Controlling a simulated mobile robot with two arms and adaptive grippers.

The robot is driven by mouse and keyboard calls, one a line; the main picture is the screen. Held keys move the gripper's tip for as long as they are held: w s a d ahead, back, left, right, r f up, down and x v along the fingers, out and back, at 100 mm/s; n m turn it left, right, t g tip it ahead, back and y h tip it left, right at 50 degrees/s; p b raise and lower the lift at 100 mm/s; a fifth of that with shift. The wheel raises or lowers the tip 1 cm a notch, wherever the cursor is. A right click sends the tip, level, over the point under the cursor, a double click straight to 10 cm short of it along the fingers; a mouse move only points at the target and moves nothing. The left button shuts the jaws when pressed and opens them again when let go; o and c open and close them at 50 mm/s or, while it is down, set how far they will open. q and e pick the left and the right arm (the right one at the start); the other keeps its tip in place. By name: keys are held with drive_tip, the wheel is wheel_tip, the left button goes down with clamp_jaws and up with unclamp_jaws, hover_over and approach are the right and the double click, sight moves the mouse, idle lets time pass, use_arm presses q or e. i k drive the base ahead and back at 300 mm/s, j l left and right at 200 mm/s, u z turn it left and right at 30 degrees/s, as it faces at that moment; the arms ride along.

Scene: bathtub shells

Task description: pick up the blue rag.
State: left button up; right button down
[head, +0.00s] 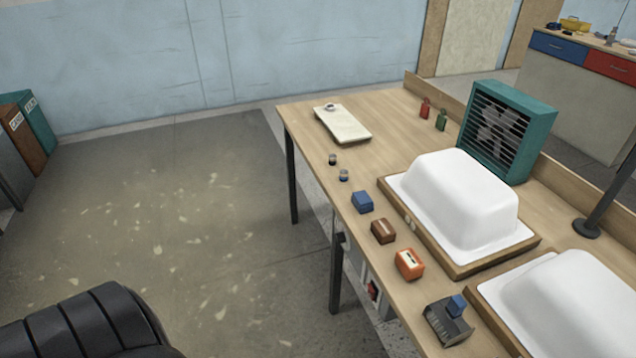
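A small blue folded-looking block (362,202) lies near the left edge of the wooden workbench (292,112), beside a brown block. It may be the blue rag. A smaller blue piece (457,305) sits on top of a dark grey box (446,320) near the bench's front edge, and it could be the rag instead. I cannot tell which from this view. Neither of my grippers is in view.
White tub shells (462,200) (575,305) lie upside down on wooden boards. A brown block (383,231) and an orange box (409,264) line the bench edge. The floor at left is open.

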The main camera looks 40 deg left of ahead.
sight(362, 201)
drive_tip(key=u, duration=0.95)
drive_tip(key=z, duration=1.45)
drive_tip(key=u, duration=1.45)
drive_tip(key=i+j+z, duration=0.1)
drive_tip(key=i+j, duration=0.1)
drive_tip(key=j, duration=0.1)
